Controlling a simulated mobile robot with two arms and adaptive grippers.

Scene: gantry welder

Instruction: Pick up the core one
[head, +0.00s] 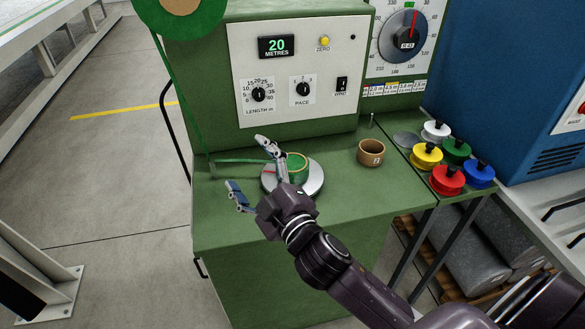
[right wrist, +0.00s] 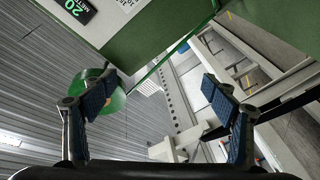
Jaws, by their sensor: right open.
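A small core (head: 299,161) with a tan rim and green around it sits on a round silver plate (head: 314,181) on the green machine's top; no number on it can be read. A tan cardboard core (head: 370,153) marked 2 stands upright further right. My right gripper (head: 247,163) is open and empty, just left of the plate, with one finger passing in front of it. In the right wrist view the open fingers (right wrist: 158,87) have nothing between them, and neither small core shows there. My left gripper is not in view.
Green tape runs down from a large reel (head: 180,14) at top left towards the plate. A panel (head: 298,68) with knobs and a display reading 20 metres stands behind. Several coloured spools (head: 447,180) stand at the right. The bench front (head: 224,228) is clear.

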